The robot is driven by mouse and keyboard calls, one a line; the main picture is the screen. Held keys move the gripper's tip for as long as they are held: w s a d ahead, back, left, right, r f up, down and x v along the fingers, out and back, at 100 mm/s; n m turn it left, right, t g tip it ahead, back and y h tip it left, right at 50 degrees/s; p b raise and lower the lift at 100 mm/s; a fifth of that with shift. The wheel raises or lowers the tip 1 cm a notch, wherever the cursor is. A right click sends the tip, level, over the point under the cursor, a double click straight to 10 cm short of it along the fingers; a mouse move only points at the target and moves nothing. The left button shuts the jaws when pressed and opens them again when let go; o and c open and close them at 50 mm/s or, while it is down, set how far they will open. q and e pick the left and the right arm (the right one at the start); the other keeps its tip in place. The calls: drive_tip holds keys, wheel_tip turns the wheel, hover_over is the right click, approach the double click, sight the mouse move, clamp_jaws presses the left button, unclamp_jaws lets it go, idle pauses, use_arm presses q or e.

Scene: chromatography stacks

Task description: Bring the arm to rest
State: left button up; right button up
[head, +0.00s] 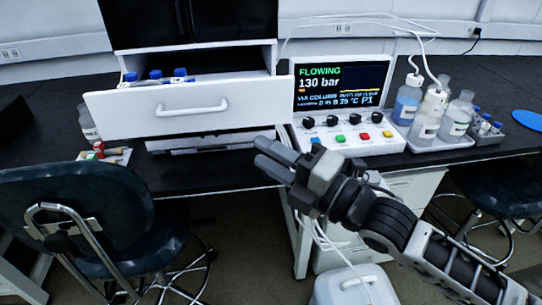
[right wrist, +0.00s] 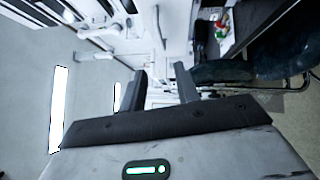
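My right arm reaches in from the lower right of the head view. Its gripper (head: 259,151) hangs in the air in front of the bench, beside the right end of the open white drawer (head: 160,119) and left of the control box (head: 350,133). In the right wrist view the two fingers stand apart with nothing between them (right wrist: 160,82), so it is open and empty. My left gripper and arm are in neither view.
The drawer juts out over the bench (head: 230,178), with blue-capped bottles (head: 180,73) behind its front. Several bottles (head: 407,103) stand in a tray right of the box. Chairs (head: 75,215) stand left and right. A white container (head: 355,287) stands below my arm.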

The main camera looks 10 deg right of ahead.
drive_tip(key=s+d+f+m+g+h, duration=0.1)
drive_tip(key=s+f+m+h, duration=0.2)
drive_tip(key=f+m, duration=0.5)
drive_tip(key=s+d+f+m+g+h, duration=0.1)
drive_tip(key=s+d+f+m+h, duration=0.1)
drive_tip(key=s+f+m, duration=0.3)
drive_tip(key=s+d+f+m+g+h, duration=0.2)
drive_tip(key=s+f+m+h, duration=0.3)
drive_tip(key=f+m, duration=0.7)
wheel_tip(320, 180, down, 3)
